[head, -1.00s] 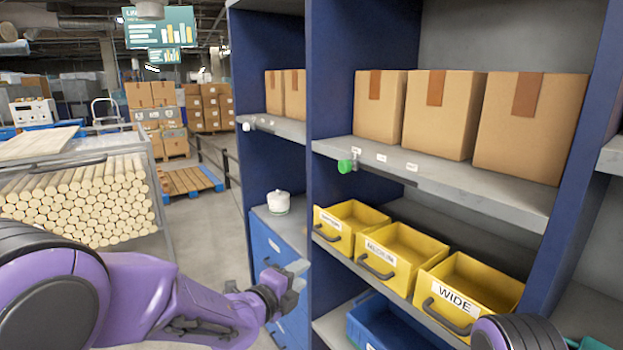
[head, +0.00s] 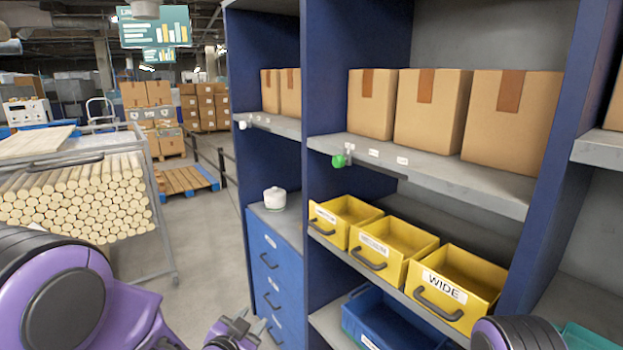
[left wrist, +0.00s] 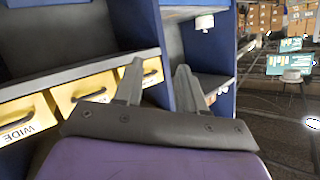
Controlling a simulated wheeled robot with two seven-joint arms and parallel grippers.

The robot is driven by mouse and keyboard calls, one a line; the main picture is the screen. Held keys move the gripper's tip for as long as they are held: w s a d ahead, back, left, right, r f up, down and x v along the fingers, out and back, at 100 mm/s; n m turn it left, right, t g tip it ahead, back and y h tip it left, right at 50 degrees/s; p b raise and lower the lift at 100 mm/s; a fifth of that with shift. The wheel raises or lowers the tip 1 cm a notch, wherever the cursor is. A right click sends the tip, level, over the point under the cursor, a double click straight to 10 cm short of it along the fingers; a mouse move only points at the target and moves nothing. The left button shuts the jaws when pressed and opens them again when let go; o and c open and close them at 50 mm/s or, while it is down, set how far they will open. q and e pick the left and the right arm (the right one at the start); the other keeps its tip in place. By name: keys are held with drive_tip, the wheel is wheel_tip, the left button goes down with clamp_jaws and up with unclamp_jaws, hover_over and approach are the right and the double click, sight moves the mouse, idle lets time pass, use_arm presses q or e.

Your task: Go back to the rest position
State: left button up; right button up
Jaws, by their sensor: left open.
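My left gripper (head: 238,327) is low in the head view, at the bottom edge, in front of the blue drawers. It is open and empty. In the left wrist view its two fingers (left wrist: 158,85) stand apart with nothing between them. My purple left arm fills the lower left of the head view. At the bottom right a dark, rounded part of my right arm shows, but the right gripper is out of view.
The shelf unit (head: 318,120) holds cardboard boxes (head: 430,108) and yellow bins, one labelled WIDE (head: 447,288). A white jar (head: 274,198) stands on the blue drawer cabinet (head: 272,262). A rack of dowels (head: 75,205) stands left. Clear floor (head: 205,235) lies between.

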use_arm(q)
drive_tip(key=s+a+f+n+g+y, duration=0.1)
drive_tip(key=s+a+f+n+y, duration=0.1)
drive_tip(key=s+a+f+n, duration=0.3)
drive_tip(key=s+a+f+n+g+y, duration=0.1)
drive_tip(key=s+a+f+n+g, duration=0.15)
drive_tip(key=f, duration=0.45)
drive_tip(key=s+a+f+n+g+y, duration=0.1)
drive_tip(key=s+a+f+n+g, duration=0.1)
drive_tip(key=s+f, duration=0.3)
drive_tip(key=s+a+f+n+g+y, duration=0.1)
drive_tip(key=s+a+f+n+g, duration=0.1)
drive_tip(key=s, duration=1.2)
drive_tip(key=s+a+f+n+g+y+b, duration=0.1)
drive_tip(key=s+a+f+n+g, duration=0.1)
drive_tip(key=s+a+f, duration=0.3)
drive_tip(key=s+f+g, duration=0.1)
drive_tip(key=s+f, duration=0.2)
drive_tip(key=s, duration=0.1)
drive_tip(key=shift+s+a+f+y, duration=0.15)
drive_tip(key=shift+s+f+y, duration=0.15)
drive_tip(key=shift+s+y, duration=0.1)
